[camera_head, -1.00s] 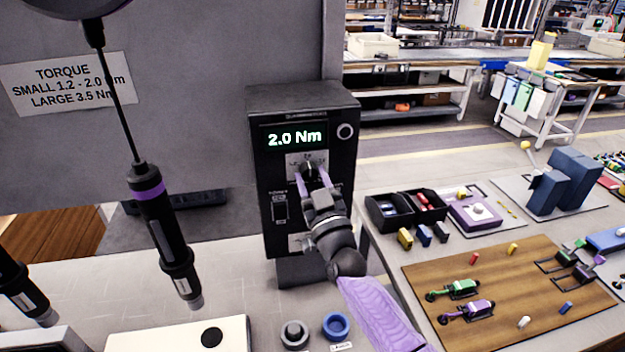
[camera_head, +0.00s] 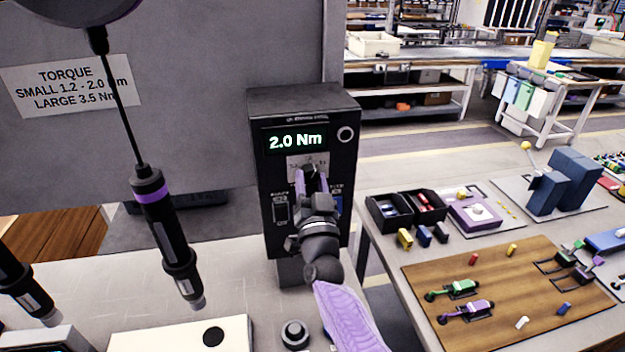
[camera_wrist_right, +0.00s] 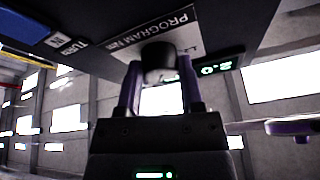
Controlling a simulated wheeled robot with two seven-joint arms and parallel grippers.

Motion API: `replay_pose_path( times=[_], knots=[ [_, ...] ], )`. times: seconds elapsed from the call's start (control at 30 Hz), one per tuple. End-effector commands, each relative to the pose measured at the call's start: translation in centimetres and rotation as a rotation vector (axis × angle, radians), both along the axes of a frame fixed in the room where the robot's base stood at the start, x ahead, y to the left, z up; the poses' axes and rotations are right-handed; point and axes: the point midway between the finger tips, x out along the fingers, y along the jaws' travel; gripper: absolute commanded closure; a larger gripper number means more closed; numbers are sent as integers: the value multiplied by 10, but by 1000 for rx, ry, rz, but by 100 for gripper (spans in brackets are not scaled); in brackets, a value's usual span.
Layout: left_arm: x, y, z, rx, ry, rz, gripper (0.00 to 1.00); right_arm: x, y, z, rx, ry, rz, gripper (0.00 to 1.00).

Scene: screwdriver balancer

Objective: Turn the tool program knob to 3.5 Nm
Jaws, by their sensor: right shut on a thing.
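The black controller box (camera_head: 275,110) stands upright on the bench, and its green display (camera_head: 296,140) reads 2.0 Nm. Its dark round program knob (camera_wrist_right: 158,62) shows in the right wrist view below the PROGRAM Nm label (camera_wrist_right: 150,30). My right gripper (camera_head: 312,182) is at the box front. Its purple fingers (camera_wrist_right: 160,85) are closed on the knob, one on each side. In the head view the gripper hides the knob and part of its scale. My left gripper is not in view.
A purple-banded screwdriver (camera_head: 165,235) hangs from a cable left of the box. Another dark screwdriver (camera_head: 25,290) hangs at far left. A torque label (camera_head: 65,87) is on the grey panel. A table at right holds a wooden board (camera_head: 500,290) and small black bins (camera_head: 405,207).

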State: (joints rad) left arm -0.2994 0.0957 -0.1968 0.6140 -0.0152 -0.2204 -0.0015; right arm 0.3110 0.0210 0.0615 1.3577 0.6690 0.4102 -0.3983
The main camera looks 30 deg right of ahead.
Motion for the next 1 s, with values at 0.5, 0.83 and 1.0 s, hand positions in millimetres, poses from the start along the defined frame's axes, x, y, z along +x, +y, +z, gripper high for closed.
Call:
replay_pose_path(
  times=[0.5,0.83,1.0],
  knots=[
    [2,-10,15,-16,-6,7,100,1,3,2,398,-102,1,100],
    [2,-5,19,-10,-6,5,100,1,4,1,519,-134,1,100],
    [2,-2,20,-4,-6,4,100,1,3,1,540,-139,0,100]
  ],
)
